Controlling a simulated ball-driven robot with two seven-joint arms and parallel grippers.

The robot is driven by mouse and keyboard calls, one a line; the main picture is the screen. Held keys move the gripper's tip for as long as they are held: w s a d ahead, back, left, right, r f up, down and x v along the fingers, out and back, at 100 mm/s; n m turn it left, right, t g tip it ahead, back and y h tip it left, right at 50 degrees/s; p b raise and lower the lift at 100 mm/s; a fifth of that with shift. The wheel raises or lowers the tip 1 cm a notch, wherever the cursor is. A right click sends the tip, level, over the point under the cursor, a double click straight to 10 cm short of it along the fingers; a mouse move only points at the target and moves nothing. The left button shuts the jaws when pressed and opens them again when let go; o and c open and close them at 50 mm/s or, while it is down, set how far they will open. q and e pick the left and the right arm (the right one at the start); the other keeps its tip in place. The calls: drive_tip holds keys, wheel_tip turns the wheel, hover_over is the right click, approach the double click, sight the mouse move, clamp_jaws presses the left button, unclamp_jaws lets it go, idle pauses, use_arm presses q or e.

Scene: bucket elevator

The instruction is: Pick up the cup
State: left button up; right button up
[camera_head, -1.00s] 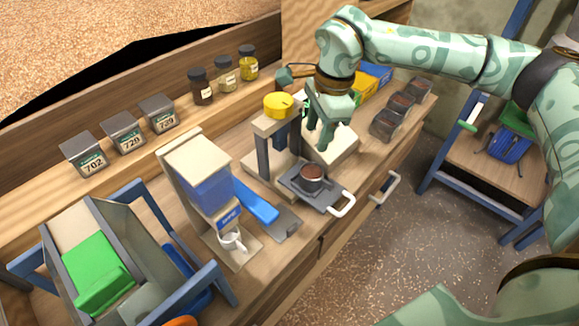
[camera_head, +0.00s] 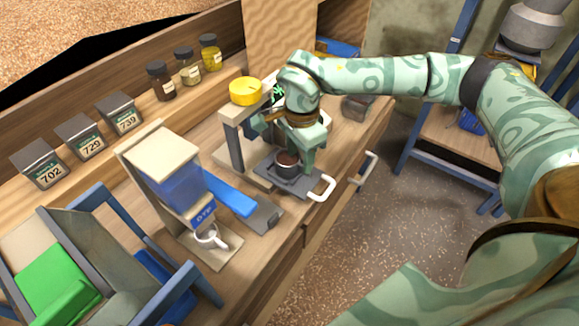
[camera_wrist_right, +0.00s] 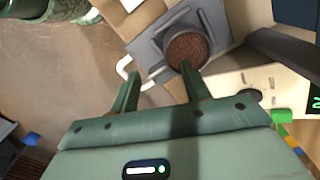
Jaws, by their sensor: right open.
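A small dark cup (camera_head: 287,162) with brown grainy contents stands upright on a grey tray (camera_head: 300,186) with a white handle. The cup (camera_wrist_right: 188,48) and the tray (camera_wrist_right: 150,48) also show in the right wrist view. My right gripper (camera_head: 297,152) is open at the cup, partly covering it in the head view. In the wrist view its right finger points at the cup's near edge and its left finger lies left of the cup. I cannot tell whether a finger touches it. A white cup (camera_head: 208,238) stands under the blue dispenser (camera_head: 180,190). My left gripper is out of view.
A weighing stand with a yellow top (camera_head: 246,91) rises just behind the tray. A blue-handled tool (camera_head: 230,197) lies between the dispenser and tray. Numbered tins (camera_head: 80,137) and jars (camera_head: 187,70) line the back shelf. A blue-framed bin (camera_head: 110,240) stands at left.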

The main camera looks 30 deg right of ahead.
sight(297, 176)
drive_tip(key=f, duration=0.1)
drive_tip(key=f+b, duration=0.1)
drive_tip(key=f, duration=0.3)
drive_tip(key=shift+w+b, duration=0.25)
drive_tip(key=shift+b, duration=0.15)
drive_tip(key=shift+r, duration=0.1)
drive_tip(key=c, duration=0.4)
drive_tip(key=shift+a, duration=0.1)
clamp_jaws()
